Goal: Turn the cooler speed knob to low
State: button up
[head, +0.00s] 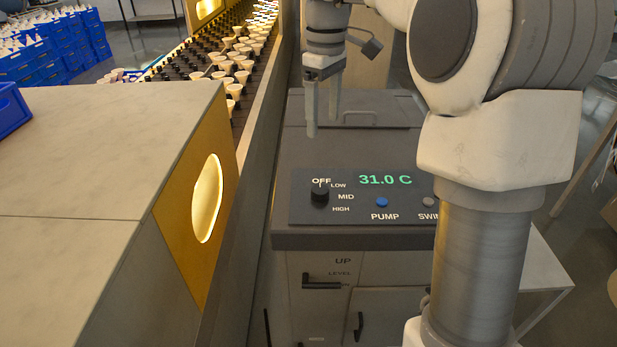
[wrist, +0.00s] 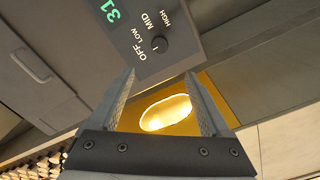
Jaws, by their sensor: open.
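The cooler speed knob (head: 320,194) is a small black knob on the dark control panel (head: 345,212) of the cooler (head: 400,150). Its pale mark points up at OFF, with LOW, MID and HIGH printed down its right side. In the wrist view the knob (wrist: 160,45) shows beyond the fingertips, with its mark toward OFF. My gripper (head: 322,128) hangs above the cooler's top, behind the panel and apart from the knob. Its two fingers are spread with nothing between them; they also show in the wrist view (wrist: 162,85).
The panel has a green 31.0 C display (head: 385,180), a blue PUMP button (head: 382,202) and a grey button (head: 428,202). A lever (head: 322,281) is on the cooler's front. A conveyor (head: 262,60) with bulbs and a grey cabinet (head: 100,150) stand at left.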

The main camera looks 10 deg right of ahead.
aim_at(320, 189)
notch_tip(320, 189, down, 17)
jog(key=shift+w+f+b, duration=0.1)
jog(key=shift+f+b, duration=0.1)
jog(key=shift+b, duration=0.25)
grip_shut()
dwell(0.5)
jog(key=m, duration=0.4)
jog(key=shift+m, duration=2.4)
